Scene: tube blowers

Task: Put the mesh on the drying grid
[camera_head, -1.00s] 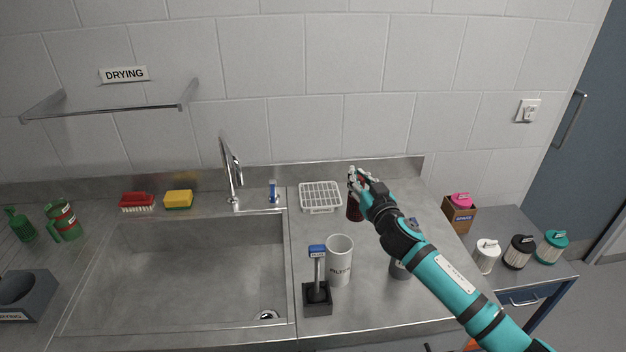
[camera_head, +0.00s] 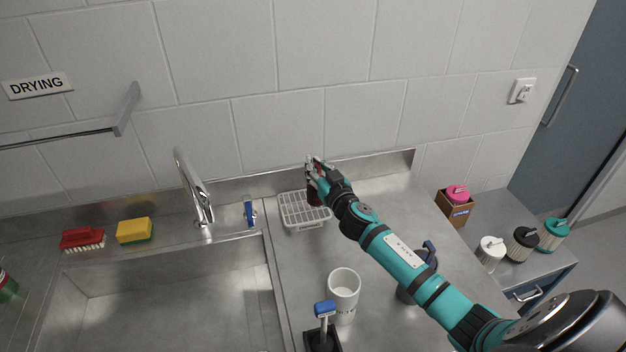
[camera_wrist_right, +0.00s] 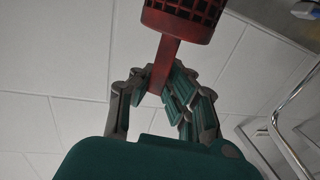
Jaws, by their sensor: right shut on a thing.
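My right gripper (camera_head: 315,168) is shut on the handle of the dark red mesh (camera_head: 313,196). In the right wrist view the mesh (camera_wrist_right: 183,20) shows as a slotted red basket beyond the fingers (camera_wrist_right: 160,92), with its flat handle between them. The drying grid (camera_head: 292,213) is a light grey slatted rack on the counter right of the tap. In the head view the mesh overlaps the grid's right part; I cannot tell whether they touch. The fingers partly hide the mesh. My left gripper is not in view.
A tap (camera_head: 195,190) and blue-handled item (camera_head: 249,212) stand left of the grid. A white cup (camera_head: 343,289) and a blue-topped brush (camera_head: 325,312) stand in front. A grey container (camera_head: 408,292) is partly behind my arm. The wall (camera_head: 285,120) rises close behind.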

